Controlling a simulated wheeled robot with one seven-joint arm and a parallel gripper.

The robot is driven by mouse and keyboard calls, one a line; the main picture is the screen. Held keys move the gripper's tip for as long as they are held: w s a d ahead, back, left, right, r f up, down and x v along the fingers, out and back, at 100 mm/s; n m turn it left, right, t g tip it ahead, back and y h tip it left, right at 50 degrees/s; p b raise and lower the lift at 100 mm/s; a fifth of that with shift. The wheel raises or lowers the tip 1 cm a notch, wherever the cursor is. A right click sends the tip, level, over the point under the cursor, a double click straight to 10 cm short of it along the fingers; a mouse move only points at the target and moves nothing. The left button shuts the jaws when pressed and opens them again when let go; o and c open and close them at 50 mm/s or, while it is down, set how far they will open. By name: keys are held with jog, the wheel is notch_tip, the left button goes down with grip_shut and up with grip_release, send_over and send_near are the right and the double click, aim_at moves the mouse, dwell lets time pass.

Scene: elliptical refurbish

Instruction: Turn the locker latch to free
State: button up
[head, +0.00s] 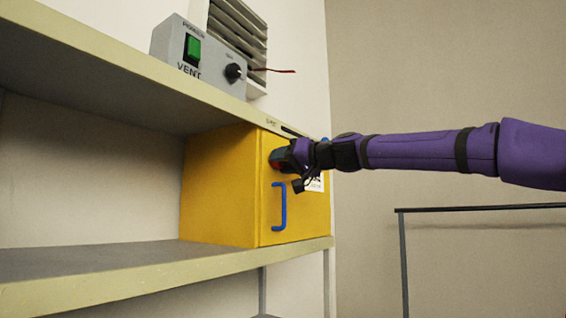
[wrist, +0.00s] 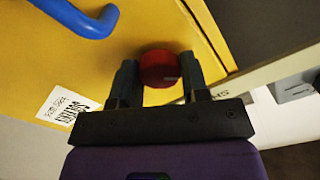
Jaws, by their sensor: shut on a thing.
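The yellow locker (head: 220,190) stands on the shelf, its door shut as far as I can see. A blue handle (head: 282,207) is on its door, and it also shows at the top left of the wrist view (wrist: 85,18). The red round latch knob (wrist: 159,68) is on the door between my fingers in the wrist view. My gripper (head: 284,158) is at the upper part of the door, shut on the latch knob, with one finger on each side. In the head view the gripper mostly hides the knob. I cannot tell which way the latch is turned.
A grey vent control box (head: 205,60) with a green switch and black dial stands on the upper shelf (head: 100,75), above the locker. A white label (wrist: 67,108) is on the door. A dark rail (head: 480,208) stands at the right. The shelf left of the locker is empty.

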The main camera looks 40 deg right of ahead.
jog(key=m, duration=0.4)
jog(key=shift+m, duration=2.9)
jog(key=o, duration=0.9)
jog(key=v, duration=1)
jog(key=shift+s+d, duration=0.1)
jog(key=shift+s, duration=0.3)
